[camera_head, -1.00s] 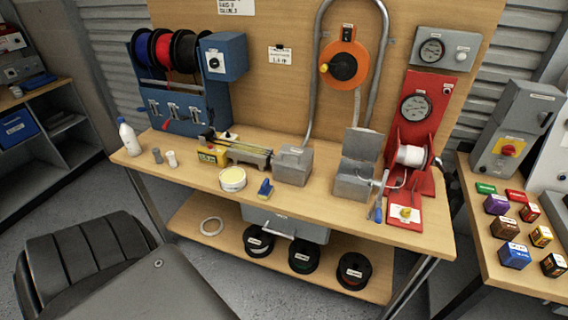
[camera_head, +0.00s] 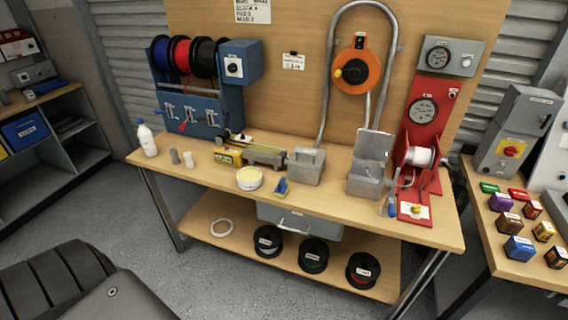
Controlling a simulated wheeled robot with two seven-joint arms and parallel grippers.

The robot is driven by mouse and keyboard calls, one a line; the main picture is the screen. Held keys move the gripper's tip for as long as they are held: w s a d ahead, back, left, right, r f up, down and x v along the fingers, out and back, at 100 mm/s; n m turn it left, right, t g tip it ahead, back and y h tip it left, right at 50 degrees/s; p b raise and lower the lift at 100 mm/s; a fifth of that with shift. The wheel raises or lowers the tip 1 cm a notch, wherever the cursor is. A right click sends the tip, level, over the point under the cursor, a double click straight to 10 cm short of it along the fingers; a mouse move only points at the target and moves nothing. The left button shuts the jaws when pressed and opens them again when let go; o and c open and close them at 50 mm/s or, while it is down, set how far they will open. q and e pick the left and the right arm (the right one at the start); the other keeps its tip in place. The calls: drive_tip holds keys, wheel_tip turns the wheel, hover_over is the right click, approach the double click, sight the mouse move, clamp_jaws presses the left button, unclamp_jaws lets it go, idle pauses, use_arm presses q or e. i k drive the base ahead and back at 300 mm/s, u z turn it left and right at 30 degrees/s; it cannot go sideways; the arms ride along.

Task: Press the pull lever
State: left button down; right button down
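No part is clearly marked as the pull lever. A red gauge stand (camera_head: 422,123) stands at the right end of the workbench, with a round dial and a white spool (camera_head: 419,157) below it. A thin grey arm or rod (camera_head: 398,182) shows beside the spool, too small to make out well. A yellow knob (camera_head: 416,209) sits on the red base plate at the front. The blue reel rack (camera_head: 198,106) at the left has small handles on its front. Neither of my grippers is in view.
The wooden workbench (camera_head: 335,212) holds a grey open-lidded box (camera_head: 364,180), a grey box (camera_head: 307,166), a round tin (camera_head: 249,178) and a white bottle (camera_head: 147,139). Several spools lie on the lower shelf. A side table (camera_head: 490,247) at right holds small coloured boxes.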

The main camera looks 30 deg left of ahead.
sight(443, 161)
drive_tip(key=u, duration=0.75)
drive_tip(key=i, duration=1.1)
drive_tip(key=u, duration=2.3)
